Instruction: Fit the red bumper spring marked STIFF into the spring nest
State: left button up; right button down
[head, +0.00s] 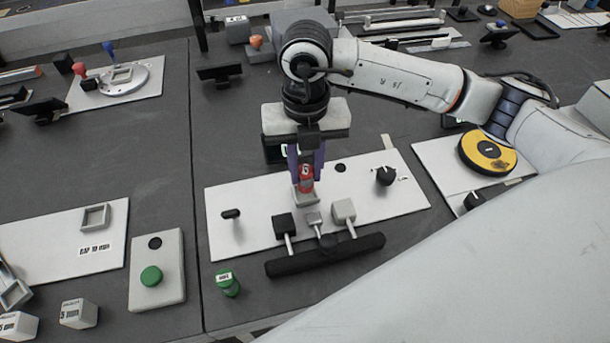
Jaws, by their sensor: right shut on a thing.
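My right gripper (306,160) points down over the white plate in the middle and is shut on the red bumper spring (306,184). The spring is upright between the purple fingers, with a pale mark on its side too small to read. Its lower end is at a small grey square holder (305,197) on the plate, which looks like the spring nest. I cannot tell whether the spring is seated in it or just above it. A green spring-like piece (228,284) with a white label stands on the dark table in front of the plate. My left gripper is not in view.
The white plate (225,195) also carries a black knob (386,176) and blocks with rods joined to a black bar (290,265) in front. A panel with a green button (151,276) lies to the left. A yellow disc (487,153) is at the right.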

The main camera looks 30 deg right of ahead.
aim_at(305, 179)
jog(key=shift+f, duration=1.6)
jog(key=c, duration=1.5)
grip_release()
jog(key=shift+r, duration=0.1)
notch_tip(305, 179, up, 12)
jog(key=shift+r, duration=0.1)
